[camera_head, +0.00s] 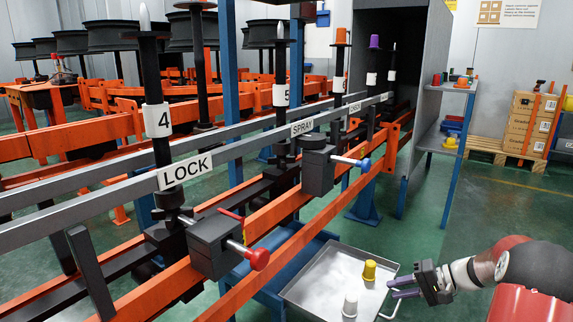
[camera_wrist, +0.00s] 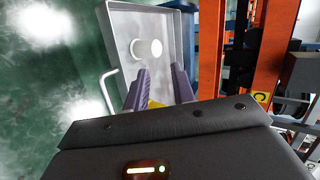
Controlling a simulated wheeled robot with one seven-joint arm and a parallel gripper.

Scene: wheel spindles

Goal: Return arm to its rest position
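My gripper (camera_head: 391,289) is at the lower right in the head view, with its two purple fingers apart and pointing left. In the wrist view the open fingers (camera_wrist: 161,69) reach over the metal tray (camera_wrist: 169,18). A yellow cup (camera_head: 369,270) stands upright in the tray (camera_head: 313,270), just left of the fingertips in the head view. A bit of yellow (camera_wrist: 154,104) shows low between the fingers in the wrist view, mostly hidden by the gripper body. A white cup (camera_head: 350,304) stands nearer in the tray; a round white top (camera_wrist: 146,49) also shows in the wrist view.
The orange rail with spindles, one labelled 4 (camera_head: 157,120), runs along the left. A red-knobbed block (camera_head: 215,247) and a blue-knobbed block (camera_head: 318,170) sit on it. A grey cabinet (camera_head: 425,85) stands behind. Green floor (camera_head: 480,205) is open at the right.

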